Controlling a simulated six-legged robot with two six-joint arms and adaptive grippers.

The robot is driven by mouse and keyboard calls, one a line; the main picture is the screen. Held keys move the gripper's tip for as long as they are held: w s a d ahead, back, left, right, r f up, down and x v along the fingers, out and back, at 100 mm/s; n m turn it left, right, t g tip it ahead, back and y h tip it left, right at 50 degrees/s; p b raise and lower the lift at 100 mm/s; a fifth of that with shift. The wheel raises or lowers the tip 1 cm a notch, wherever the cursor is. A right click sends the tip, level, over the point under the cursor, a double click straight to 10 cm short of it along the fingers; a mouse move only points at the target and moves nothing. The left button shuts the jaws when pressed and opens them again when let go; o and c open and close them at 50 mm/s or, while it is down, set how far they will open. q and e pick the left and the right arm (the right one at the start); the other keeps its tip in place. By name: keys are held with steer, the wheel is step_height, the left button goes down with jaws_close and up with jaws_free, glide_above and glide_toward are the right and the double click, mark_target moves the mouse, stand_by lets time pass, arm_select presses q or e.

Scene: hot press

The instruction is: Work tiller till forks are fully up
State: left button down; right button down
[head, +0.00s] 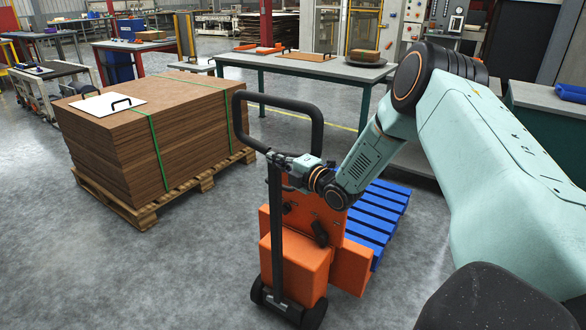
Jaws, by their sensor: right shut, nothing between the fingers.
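An orange pallet truck (295,265) stands in the middle of the head view on small black wheels. Its dark tiller (277,225) rises nearly upright and ends in a black loop handle (312,112). My right gripper (275,157) is at the base of the loop, by the top of the tiller shaft. It is shut with nothing between its fingers; whether it touches the tiller I cannot tell. A blue slatted pallet (375,220) lies behind the truck. The forks are hidden, so their height cannot be seen. My left gripper is not in view.
A strapped stack of brown boards (150,125) sits on a wooden pallet (143,215) to the left. A long table (300,68) stands behind the truck, with a round tray (367,68) on it. The grey floor at front left is clear.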

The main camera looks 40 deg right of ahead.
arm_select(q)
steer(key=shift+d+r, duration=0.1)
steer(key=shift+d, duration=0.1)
arm_select(e)
steer(key=s+d, duration=0.1)
steer(key=s, duration=1)
steer(key=shift+s+d, duration=0.3)
steer(key=shift+d, duration=0.05)
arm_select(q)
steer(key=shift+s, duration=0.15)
arm_select(e)
steer(key=shift+s+r, duration=0.15)
